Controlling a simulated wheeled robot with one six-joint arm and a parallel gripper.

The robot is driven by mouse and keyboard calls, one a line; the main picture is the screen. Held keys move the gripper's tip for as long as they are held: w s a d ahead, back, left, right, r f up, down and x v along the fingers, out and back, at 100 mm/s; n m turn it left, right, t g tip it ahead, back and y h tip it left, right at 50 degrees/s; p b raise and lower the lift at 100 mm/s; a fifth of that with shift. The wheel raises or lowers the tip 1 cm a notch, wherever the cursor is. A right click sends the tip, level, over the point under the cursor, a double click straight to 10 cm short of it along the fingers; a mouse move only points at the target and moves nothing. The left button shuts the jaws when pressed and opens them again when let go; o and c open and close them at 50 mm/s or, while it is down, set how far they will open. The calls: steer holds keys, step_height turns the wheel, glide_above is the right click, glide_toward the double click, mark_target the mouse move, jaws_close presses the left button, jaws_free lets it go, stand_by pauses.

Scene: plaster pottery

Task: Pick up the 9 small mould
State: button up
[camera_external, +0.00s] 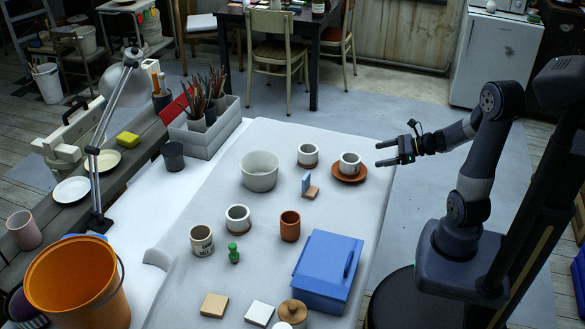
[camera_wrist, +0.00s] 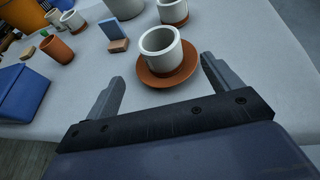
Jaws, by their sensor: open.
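No figure 9 is readable, so I cannot tell which thing is the 9 small mould. A white cup (camera_external: 350,160) with a terracotta base stands upright on a terracotta saucer (camera_external: 349,177); in the wrist view the cup (camera_wrist: 160,50) and saucer (camera_wrist: 182,78) lie just ahead of my fingers. My gripper (camera_external: 379,154) is open and empty, right of the cup and apart from it. Similar white cups stand at the back (camera_external: 307,153) and mid-left (camera_external: 238,217). A white pot (camera_external: 202,241) with small dark lettering stands at left. A terracotta cup (camera_external: 290,226) stands mid-table.
A blue lidded box (camera_external: 321,275) stands at the near right. A white bowl (camera_external: 259,178), upright blue block (camera_external: 306,183), tan block (camera_external: 312,193) and green piece (camera_external: 233,254) stand around. Flat blocks (camera_external: 214,305) lie in front. The grey table right of the terracotta cup is bare.

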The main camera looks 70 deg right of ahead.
steer(key=shift+o, duration=0.3)
steer(key=shift+w, duration=0.1)
steer(key=w+d+r+n+y, duration=0.3)
steer(key=w+d, duration=0.1)
steer(key=w, duration=0.3)
steer(key=n+g+y+p, duration=0.2)
steer(key=n+g+y, duration=0.5)
steer(key=n+g, duration=0.1)
glide_toward(302, 156)
steer(key=x, duration=0.4)
steer(key=b+x, duration=0.1)
steer(key=x, duration=0.3)
steer(key=shift+d+f, duration=0.25)
steer(key=shift+f, duration=0.15)
steer(key=shift+c, duration=0.2)
